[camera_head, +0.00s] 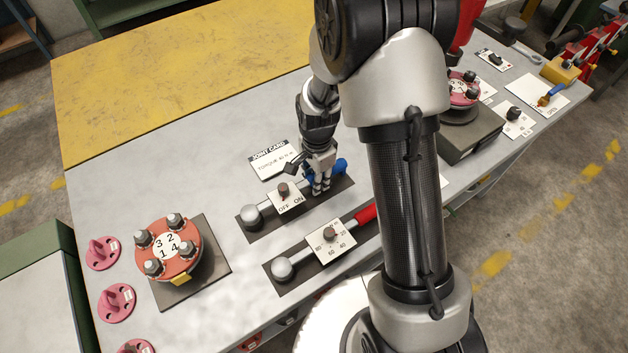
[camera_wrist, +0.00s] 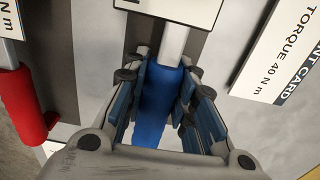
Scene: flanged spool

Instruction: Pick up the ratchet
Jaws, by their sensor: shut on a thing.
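The ratchet has a blue handle (camera_head: 340,166), a silver shaft and a round head (camera_head: 251,216). It lies on a dark mat, with a white OFF/ON plate (camera_head: 285,198) and knob at its middle. My gripper (camera_head: 319,188) reaches down over the handle end. In the wrist view the blue handle (camera_wrist: 165,105) lies between the two fingers of my gripper (camera_wrist: 163,95), which are shut on it. The fingers hide part of the handle. The head view shows no clear gap between ratchet and mat.
A red-handled wrench (camera_head: 365,213) with a numbered dial plate (camera_head: 330,240) lies parallel, close in front. A white joint card (camera_head: 273,160) lies just behind. A red bolted flange (camera_head: 168,247) stands at left, near pink slotted pieces (camera_head: 103,252). The yellow back area (camera_head: 180,70) is clear.

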